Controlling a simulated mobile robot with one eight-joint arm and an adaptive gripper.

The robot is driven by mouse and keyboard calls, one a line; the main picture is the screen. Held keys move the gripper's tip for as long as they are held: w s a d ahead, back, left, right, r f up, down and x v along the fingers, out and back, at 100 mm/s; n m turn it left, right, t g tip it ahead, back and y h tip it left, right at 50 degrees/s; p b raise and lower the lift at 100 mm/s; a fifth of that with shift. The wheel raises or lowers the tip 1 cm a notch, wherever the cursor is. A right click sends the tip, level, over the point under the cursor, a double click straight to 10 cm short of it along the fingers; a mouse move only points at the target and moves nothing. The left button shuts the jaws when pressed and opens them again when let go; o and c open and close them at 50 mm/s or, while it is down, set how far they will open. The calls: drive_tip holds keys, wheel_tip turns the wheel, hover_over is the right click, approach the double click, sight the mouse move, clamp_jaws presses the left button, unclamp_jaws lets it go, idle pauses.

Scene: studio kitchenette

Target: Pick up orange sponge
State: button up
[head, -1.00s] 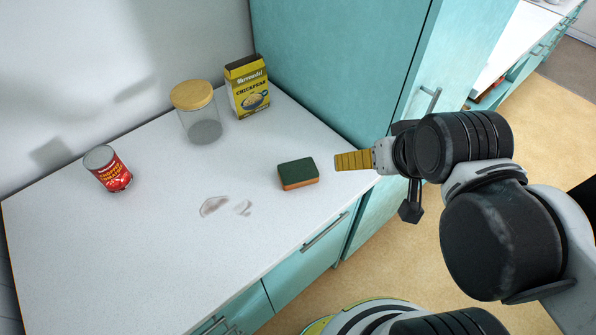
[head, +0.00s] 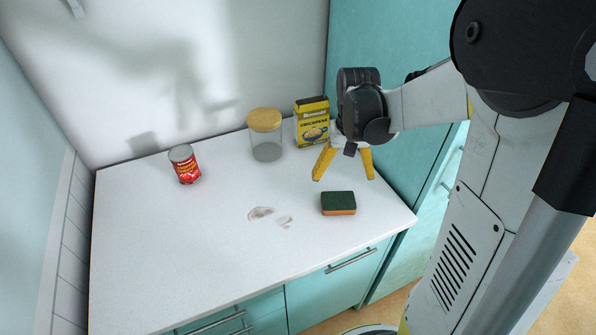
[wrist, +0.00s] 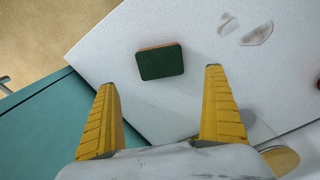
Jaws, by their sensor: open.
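The orange sponge (head: 338,204) has a dark green top and an orange lower layer. It lies flat on the white counter near its right front edge. My gripper (head: 343,177) points down above the counter, a little behind the sponge in the head view, with its yellow fingers spread and nothing between them. In the wrist view the sponge (wrist: 160,62) lies ahead of the two open fingertips (wrist: 160,80), apart from them, its green side facing the camera.
A yellow chickpea box (head: 312,122) and a glass jar with a wooden lid (head: 265,135) stand at the back, close to my gripper. A red tomato can (head: 185,164) stands at the left. Stains (head: 262,213) mark the counter (head: 190,250). A teal cabinet (head: 385,55) rises at the right.

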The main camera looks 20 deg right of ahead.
sight(339, 200)
wheel_tip(339, 200, down, 11)
drive_tip(key=b, duration=0.4)
drive_tip(key=shift+w+f, duration=0.1)
drive_tip(key=c, duration=0.6)
drive_tip(key=shift+c, duration=0.3)
drive_tip(key=shift+r, duration=0.35)
wheel_tip(339, 200, up, 4)
drive_tip(key=shift+f+p, duration=0.15)
drive_tip(key=shift+p, duration=0.8)
drive_tip(key=s+d+r+p, duration=0.3)
drive_tip(key=s+d+r, duration=0.3)
drive_tip(key=s+d, duration=0.2)
drive_tip(key=shift+s+r, duration=0.3)
drive_tip(key=shift+r, duration=0.1)
